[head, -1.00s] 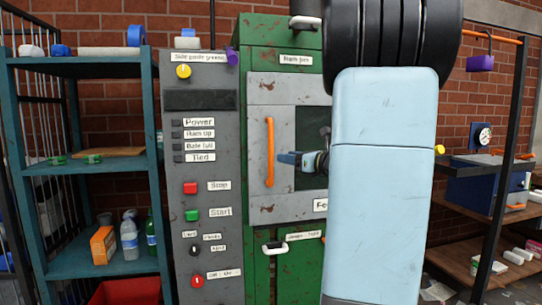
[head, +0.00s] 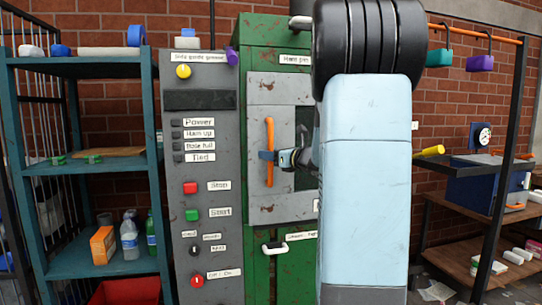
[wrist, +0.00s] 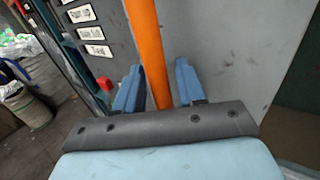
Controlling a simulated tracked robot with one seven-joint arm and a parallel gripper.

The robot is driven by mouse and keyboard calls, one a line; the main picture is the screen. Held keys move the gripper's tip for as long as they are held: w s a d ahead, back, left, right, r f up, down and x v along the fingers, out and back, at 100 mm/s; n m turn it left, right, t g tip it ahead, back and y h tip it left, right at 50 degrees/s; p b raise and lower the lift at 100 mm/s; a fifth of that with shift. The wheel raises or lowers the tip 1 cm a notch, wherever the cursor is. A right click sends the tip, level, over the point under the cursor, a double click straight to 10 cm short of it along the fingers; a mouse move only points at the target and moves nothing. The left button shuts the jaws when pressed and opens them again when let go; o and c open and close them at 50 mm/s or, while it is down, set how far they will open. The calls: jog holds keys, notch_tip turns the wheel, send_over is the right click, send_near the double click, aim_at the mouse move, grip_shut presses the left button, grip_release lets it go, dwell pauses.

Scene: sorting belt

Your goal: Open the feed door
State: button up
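The feed door (head: 261,207) is a grey metal panel on the green machine (head: 258,265), with a dark window. It looks shut. Its upright orange handle (head: 269,135) is on the left side of the door; the handle also crosses the wrist view (wrist: 147,45) from the top. My gripper (head: 266,155) is at the middle of the handle. In the wrist view its two blue fingers (wrist: 157,85) stand apart on either side of the handle, with a gap visible at the right finger. My arm hides the right part of the door.
A grey control panel (head: 201,130) with buttons stands close left of the door. A white handle (head: 274,248) sits below the door and another above it. A teal shelf (head: 85,168) is at far left, and a rack with hanging boxes is at right.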

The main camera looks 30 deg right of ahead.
grip_shut()
jog(key=shift+s, duration=0.1)
dwell(0.3)
